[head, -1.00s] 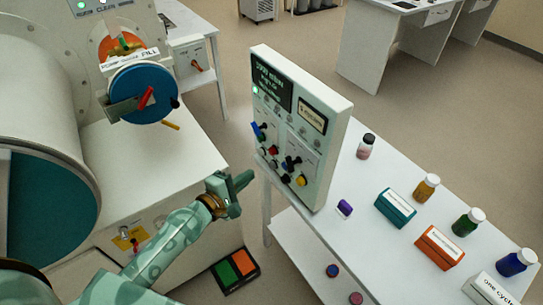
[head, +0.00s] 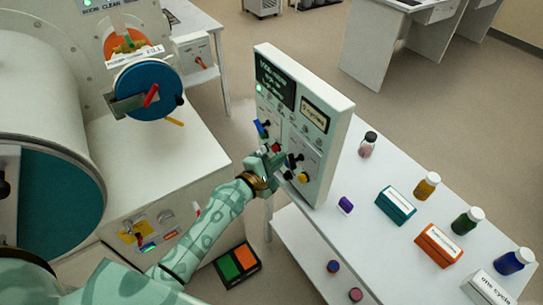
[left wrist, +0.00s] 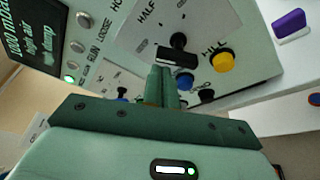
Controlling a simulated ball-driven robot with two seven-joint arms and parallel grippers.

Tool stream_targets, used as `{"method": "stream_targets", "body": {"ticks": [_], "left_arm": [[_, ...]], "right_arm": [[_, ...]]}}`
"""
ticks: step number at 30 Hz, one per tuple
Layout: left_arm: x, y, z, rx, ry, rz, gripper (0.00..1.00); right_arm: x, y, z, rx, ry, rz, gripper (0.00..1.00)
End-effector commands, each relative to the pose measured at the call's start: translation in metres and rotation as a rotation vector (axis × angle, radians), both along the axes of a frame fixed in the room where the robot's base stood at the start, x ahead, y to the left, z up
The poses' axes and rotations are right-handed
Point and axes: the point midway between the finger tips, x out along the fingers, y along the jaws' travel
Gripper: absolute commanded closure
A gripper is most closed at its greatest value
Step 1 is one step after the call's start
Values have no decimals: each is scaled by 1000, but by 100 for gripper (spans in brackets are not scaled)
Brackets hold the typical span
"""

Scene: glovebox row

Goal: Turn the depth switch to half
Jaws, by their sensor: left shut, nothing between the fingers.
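A grey-white control panel (head: 320,110) stands upright at the near left edge of a white table. A black knob (left wrist: 178,50) with a bar handle sits on it between the printed word HALF and another word near a yellow button (left wrist: 222,61); I take it as the depth switch. Which mark it points to I cannot tell. In the head view a black knob (head: 292,160) shows just right of my left gripper (head: 275,160). My left gripper is shut and empty, its fingertips (left wrist: 162,78) close to the knob's bar; whether they touch is unclear. My right gripper is out of view.
The white table (head: 372,225) holds several bottles, a teal box (head: 396,206), an orange box (head: 438,246) and a purple block (head: 345,205). A glovebox with a blue round door (head: 150,90) stands left. A red-green pedal (head: 238,266) lies on the floor.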

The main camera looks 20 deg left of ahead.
Motion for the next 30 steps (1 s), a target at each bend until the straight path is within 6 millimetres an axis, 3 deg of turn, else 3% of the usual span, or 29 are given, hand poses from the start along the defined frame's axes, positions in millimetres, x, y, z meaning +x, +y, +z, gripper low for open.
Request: {"method": "stream_targets", "body": {"ticks": [12, 21, 30], "left_arm": [[-3, -3, 0, 7, -4, 1, 100], [-10, -13, 1, 311, -238, -3, 100], [-12, -15, 8, 382, -296, -4, 100]], "right_arm": [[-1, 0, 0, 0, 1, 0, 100], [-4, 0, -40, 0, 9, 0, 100], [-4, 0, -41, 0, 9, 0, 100]]}}
